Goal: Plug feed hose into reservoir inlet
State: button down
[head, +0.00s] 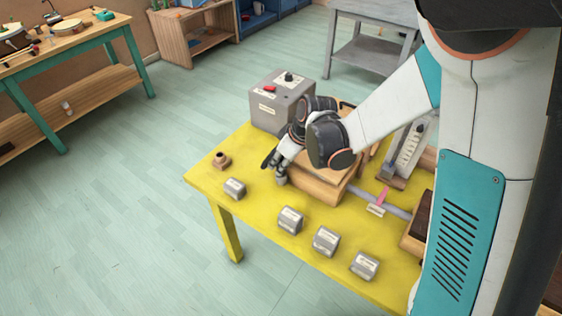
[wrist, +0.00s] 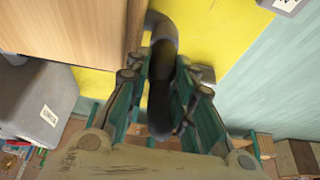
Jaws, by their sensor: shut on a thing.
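My gripper (head: 277,163) is low over the yellow table, just left of a wooden block. In the wrist view, its teal fingers (wrist: 166,68) are shut around a dark hose (wrist: 160,98). The hose joins a grey bent piece (wrist: 163,34) beyond the fingertips, beside the wooden face. In the head view, a short grey cylinder (head: 281,178) shows just below the gripper; I cannot tell whether it is part of the hose. The reservoir inlet cannot be clearly identified. A small brown fitting (head: 221,160) stands at the table's left corner, apart from the gripper.
A grey box with a red button (head: 282,100) stands behind the gripper. The wooden block (head: 315,187) is close on the right. Several grey labelled blocks (head: 291,219) line the front of the yellow table (head: 258,212). A metal bar and upright fixture (head: 409,148) stand farther right.

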jog(key=shift+f, duration=0.25)
jog(key=c, duration=1.3)
grip_release()
jog(key=shift+r, duration=0.15)
jog(key=v, duration=1.2)
jog(key=shift+s, duration=0.1)
